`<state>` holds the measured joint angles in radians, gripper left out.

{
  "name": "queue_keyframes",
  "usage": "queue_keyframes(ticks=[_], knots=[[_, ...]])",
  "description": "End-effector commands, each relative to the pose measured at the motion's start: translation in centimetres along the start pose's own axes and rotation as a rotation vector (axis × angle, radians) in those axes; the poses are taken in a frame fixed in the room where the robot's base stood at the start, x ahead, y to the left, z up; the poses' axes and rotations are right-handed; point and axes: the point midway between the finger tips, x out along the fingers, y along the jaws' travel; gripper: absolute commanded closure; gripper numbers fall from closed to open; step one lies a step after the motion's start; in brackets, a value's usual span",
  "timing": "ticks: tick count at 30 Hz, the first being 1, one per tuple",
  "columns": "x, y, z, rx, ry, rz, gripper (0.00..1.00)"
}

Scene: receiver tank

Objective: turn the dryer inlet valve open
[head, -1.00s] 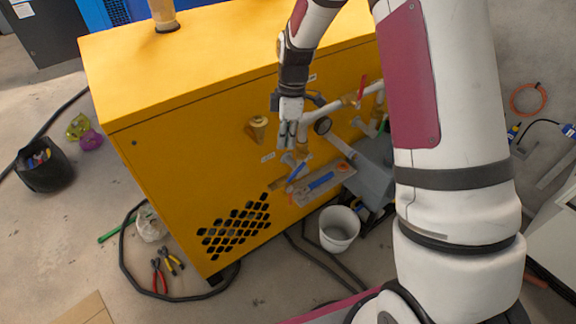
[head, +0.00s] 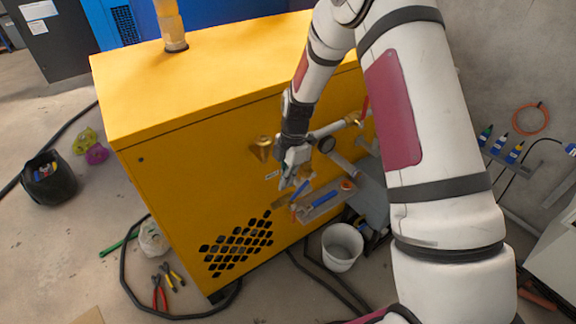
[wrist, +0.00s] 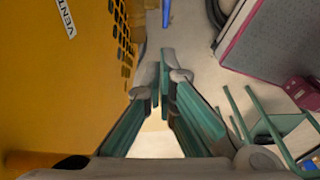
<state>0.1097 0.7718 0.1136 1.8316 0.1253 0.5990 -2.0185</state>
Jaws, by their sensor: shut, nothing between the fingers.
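A yellow cabinet (head: 190,140) carries white pipes and valves on its front. A blue lever (head: 301,188) sits low on this pipework, and a blue bar also shows at the top of the wrist view (wrist: 166,12). A red lever (head: 365,108) stands higher up to the right. I cannot tell from any readable label which one is the dryer inlet valve. My gripper (head: 284,185) is just left of the blue lever, pointing down; contact cannot be told. In the wrist view its fingers (wrist: 160,85) are together and empty. My wrist hides part of the pipework.
A brass fitting (head: 262,148) sticks out left of my gripper. A tray (head: 325,204) with a blue-handled item is at the lower right. A white bucket (head: 342,246), pliers (head: 160,290) and black hoses lie on the floor.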

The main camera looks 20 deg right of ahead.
Motion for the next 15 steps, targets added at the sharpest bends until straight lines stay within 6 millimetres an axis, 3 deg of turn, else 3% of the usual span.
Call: queue_keyframes(ticks=[6,15], knots=[[2.4,0.0,2.0,0.003,0.0,-0.001,1.0],[3.2,0.0,2.9,0.002,-0.001,0.001,1.0]])
